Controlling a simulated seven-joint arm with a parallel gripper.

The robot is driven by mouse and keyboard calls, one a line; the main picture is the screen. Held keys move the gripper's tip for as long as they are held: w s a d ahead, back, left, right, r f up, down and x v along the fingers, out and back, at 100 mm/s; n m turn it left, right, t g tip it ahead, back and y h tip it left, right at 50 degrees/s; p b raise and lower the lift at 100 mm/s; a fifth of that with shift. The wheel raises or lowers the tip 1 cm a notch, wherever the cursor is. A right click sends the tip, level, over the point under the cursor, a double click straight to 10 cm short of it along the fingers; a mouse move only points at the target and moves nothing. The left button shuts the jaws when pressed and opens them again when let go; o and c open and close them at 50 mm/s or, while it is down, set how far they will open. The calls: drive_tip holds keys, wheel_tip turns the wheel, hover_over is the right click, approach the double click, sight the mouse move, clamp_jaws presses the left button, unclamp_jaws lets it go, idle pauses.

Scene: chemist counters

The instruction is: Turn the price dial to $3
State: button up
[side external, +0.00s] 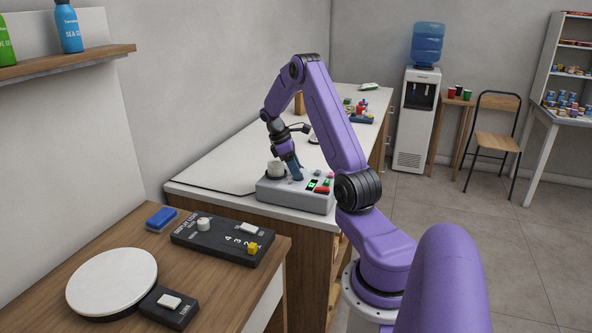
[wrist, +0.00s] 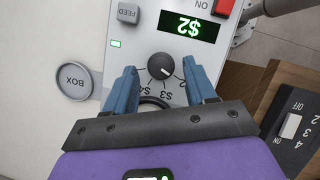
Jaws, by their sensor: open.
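The price dial (wrist: 160,66) is a small dark round knob on the grey machine (side external: 285,199). Price marks including $3 and $4 run around the side of the dial nearest my gripper. Its pale pointer mark seems to point toward the $2 side. The green display (wrist: 188,27) reads $2, upside down in the wrist view. My gripper (wrist: 161,70) is open, with one blue finger on each side of the dial and nothing visibly held. In the side view my gripper (side external: 293,170) reaches down over the machine and hides the dial.
The panel also has a FEED button (wrist: 128,12), a red ON switch (wrist: 224,7) and a green light (wrist: 115,44). On the wooden table are a black control box (side external: 222,243), a white turntable (side external: 112,280) and a blue block (side external: 161,218).

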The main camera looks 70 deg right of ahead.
drive_tip(key=shift+s+f, duration=0.2)
drive_tip(key=shift+f, duration=0.25)
clamp_jaws()
drive_tip(key=m+y, duration=0.1)
drive_tip(key=m, duration=0.3)
drive_tip(key=shift+w+d+y, duration=0.1)
drive_tip(key=shift+d+y, duration=0.1)
drive_tip(key=shift+y, duration=0.2)
drive_tip(key=shift+d+r+m+y, duration=0.1)
drive_tip(key=shift+m+y, duration=0.3)
drive_tip(key=shift+m, duration=0.75)
drive_tip(key=shift+d+m+y, duration=0.1)
drive_tip(key=shift+m+y, duration=0.3)
drive_tip(key=shift+m, duration=0.75)
